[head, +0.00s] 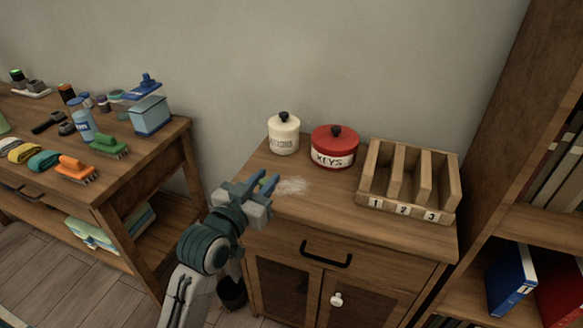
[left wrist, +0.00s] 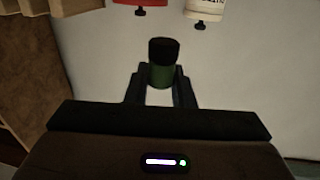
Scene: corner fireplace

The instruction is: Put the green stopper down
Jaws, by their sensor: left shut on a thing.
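My left gripper (head: 262,182) is above the front left part of the small wooden cabinet's top (head: 310,200) in the head view. In the left wrist view the gripper (left wrist: 161,80) is shut on the green stopper (left wrist: 160,74), which has a dark, nearly black end. The stopper sits between the two fingers. I cannot make out the stopper in the head view, where the gripper seems to hide it. My right gripper is not in view.
A cream canister (head: 283,136) and a red KEYS canister (head: 333,148) stand at the cabinet's back. A wooden rack (head: 408,182) numbered 1 to 3 stands at right. A cluttered workbench (head: 140,160) is at left.

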